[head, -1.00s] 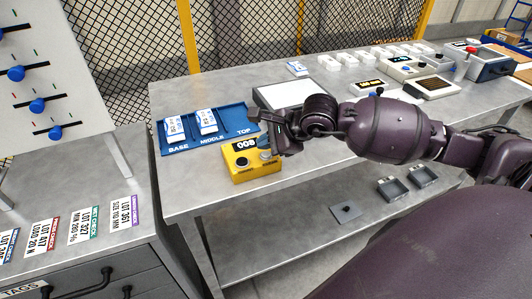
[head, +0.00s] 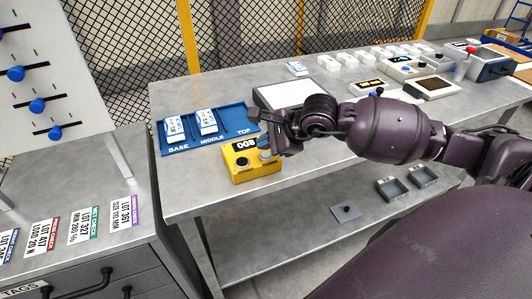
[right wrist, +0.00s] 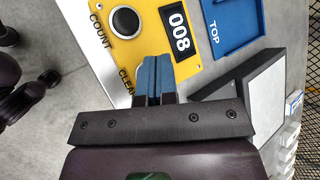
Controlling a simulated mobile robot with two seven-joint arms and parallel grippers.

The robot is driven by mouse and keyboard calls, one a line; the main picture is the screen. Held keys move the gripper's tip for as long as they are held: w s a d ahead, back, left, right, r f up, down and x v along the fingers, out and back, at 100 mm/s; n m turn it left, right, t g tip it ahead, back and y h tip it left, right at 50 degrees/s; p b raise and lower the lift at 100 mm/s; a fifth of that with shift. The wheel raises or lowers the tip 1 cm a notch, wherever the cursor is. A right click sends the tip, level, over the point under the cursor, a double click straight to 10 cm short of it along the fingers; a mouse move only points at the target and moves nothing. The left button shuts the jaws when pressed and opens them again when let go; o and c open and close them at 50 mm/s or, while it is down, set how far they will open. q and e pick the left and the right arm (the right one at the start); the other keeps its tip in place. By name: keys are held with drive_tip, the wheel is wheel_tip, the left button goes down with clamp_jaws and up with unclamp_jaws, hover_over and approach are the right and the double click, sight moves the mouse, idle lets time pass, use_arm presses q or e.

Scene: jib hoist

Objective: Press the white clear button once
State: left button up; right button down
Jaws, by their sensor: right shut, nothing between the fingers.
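The yellow counter box (head: 252,164) stands on the steel bench, its display reading 008. The white clear button (head: 265,155) is at its right end in the head view, partly covered by my gripper. My right gripper (head: 267,143) is shut and empty, its fingers pointing down just over that button. In the right wrist view the blue fingertips (right wrist: 153,70) hide the clear button and part of its "CLEAR" label. The dark count button (right wrist: 127,22) is clear of the fingers. I cannot tell whether the fingertips touch the clear button. My left gripper is not in view.
A blue tray (head: 178,150) marked BASE, MIDDLE, TOP lies behind the box, with white-and-blue blocks in BASE and MIDDLE. A grey-framed white panel (head: 284,94) is behind my gripper. The bench in front of the box is bare.

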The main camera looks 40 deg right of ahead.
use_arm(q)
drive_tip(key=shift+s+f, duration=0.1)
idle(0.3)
use_arm(e)
drive_tip(key=shift+f+b, duration=0.3)
drive_tip(key=shift+f, duration=0.15)
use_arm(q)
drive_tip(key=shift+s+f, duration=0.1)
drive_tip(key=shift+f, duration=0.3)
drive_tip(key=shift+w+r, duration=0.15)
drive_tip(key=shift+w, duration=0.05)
use_arm(e)
drive_tip(key=shift+f, duration=0.1)
